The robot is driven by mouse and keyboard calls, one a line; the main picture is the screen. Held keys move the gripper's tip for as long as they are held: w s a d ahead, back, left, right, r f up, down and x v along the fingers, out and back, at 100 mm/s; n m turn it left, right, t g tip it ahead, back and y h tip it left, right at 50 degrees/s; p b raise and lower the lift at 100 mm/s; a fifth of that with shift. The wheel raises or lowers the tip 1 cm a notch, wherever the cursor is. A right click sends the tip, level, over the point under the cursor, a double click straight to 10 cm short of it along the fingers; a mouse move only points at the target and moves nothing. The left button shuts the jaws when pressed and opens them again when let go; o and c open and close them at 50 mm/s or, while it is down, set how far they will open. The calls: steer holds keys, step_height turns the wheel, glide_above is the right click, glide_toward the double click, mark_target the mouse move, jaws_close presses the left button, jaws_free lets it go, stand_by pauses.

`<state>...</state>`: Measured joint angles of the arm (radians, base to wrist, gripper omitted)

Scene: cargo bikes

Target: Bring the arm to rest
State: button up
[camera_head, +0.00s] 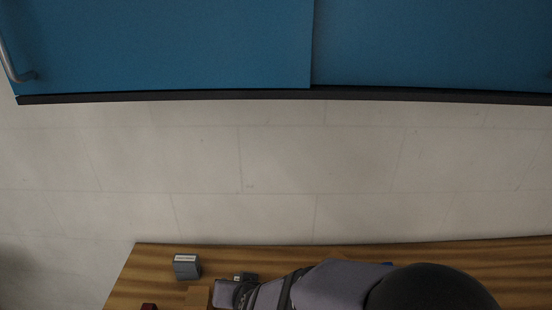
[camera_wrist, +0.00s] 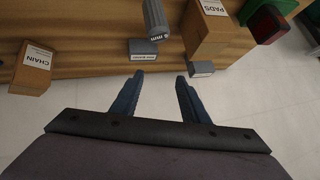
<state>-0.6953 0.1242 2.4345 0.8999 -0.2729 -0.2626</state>
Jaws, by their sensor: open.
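My gripper (camera_wrist: 159,78) shows in the wrist view with its two dark blue fingers spread apart and nothing between them. The fingertips point toward the edge of a wooden bench (camera_wrist: 95,62), with pale floor under the fingers. In the head view my arm lies along the bench (camera_head: 325,252) at the bottom of the picture. The gripper's fingers cannot be made out there.
On the bench are a box labelled CHAIN (camera_wrist: 33,70), a box labelled PADS (camera_wrist: 205,30), a grey cylinder (camera_wrist: 155,18), small grey boxes (camera_wrist: 143,47) and a dark red item (camera_wrist: 267,24) by a green bin (camera_wrist: 283,5).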

steer(key=s+d+f+g+h+b, duration=0.1)
steer(key=s+d+f+g, duration=0.1)
steer(key=s+d, duration=0.3)
steer(key=s+d+f+g+h+b, duration=0.1)
steer(key=s+d, duration=0.4)
steer(key=d, duration=0.6)
steer(key=s+d+f+g+h+b, duration=0.1)
steer(key=s+d+f+g+b, duration=0.1)
steer(key=s+d+f+g, duration=0.3)
steer(key=d, duration=0.3)
steer(key=shift+f+b, duration=0.25)
steer(key=shift+b, duration=0.05)
